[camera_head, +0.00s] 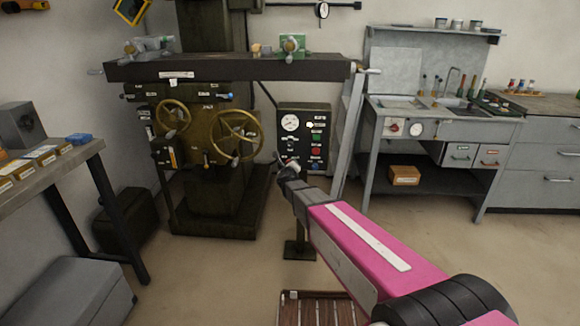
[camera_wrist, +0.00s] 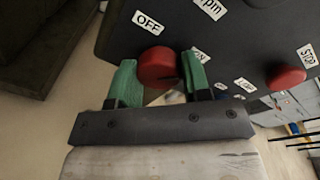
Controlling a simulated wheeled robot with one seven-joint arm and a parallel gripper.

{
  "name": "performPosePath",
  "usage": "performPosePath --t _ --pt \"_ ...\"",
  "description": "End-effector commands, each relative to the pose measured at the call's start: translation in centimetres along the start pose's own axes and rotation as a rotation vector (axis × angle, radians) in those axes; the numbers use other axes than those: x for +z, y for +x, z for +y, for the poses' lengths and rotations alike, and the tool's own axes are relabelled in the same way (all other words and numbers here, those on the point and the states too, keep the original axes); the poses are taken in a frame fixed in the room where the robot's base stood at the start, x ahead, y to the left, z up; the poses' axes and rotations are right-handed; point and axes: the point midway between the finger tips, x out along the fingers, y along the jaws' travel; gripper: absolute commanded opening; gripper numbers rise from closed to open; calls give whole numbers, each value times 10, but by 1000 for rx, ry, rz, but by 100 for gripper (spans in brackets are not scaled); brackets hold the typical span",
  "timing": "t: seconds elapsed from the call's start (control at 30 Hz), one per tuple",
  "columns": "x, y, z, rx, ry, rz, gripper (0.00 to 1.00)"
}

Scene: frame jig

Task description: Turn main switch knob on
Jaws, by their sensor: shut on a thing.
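The main switch knob (camera_wrist: 157,66) is red and round, on the dark control panel (camera_wrist: 235,35), in the wrist view. An OFF label (camera_wrist: 149,22) sits above it, and an ON label (camera_wrist: 198,53) is partly hidden by the right finger. My gripper (camera_wrist: 160,72) has its green fingers on both sides of the knob and is shut on it. In the head view the control panel (camera_head: 319,124) stands on a post, with a white gauge. My gripper (camera_head: 286,168) reaches its lower left part there, and the knob is hard to make out.
A second red knob or button (camera_wrist: 286,76) sits to the right, near a STOP label (camera_wrist: 308,57). A milling machine with brass handwheels (camera_head: 238,135) stands left of the panel. A grey sink bench (camera_head: 450,130) is to the right. A slatted wooden mat (camera_head: 318,310) lies on the floor.

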Motion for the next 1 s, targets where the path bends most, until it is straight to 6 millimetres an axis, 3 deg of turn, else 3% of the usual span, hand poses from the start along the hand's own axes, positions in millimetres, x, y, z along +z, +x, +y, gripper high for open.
performPosePath --t 0.17,0.2,0.23,0.27,0.67,0.87,1.0 --pt "-1 -1 1 4 3 1 20" --pt "0 -1 1 4 3 1 57" --pt "0 -1 1 4 3 1 67" --pt "0 -1 1 3 2 1 69" --pt "0 -6 0 1 0 0 69" --pt "0 -29 -1 1 0 0 69" --pt "0 -54 -1 2 0 0 69"
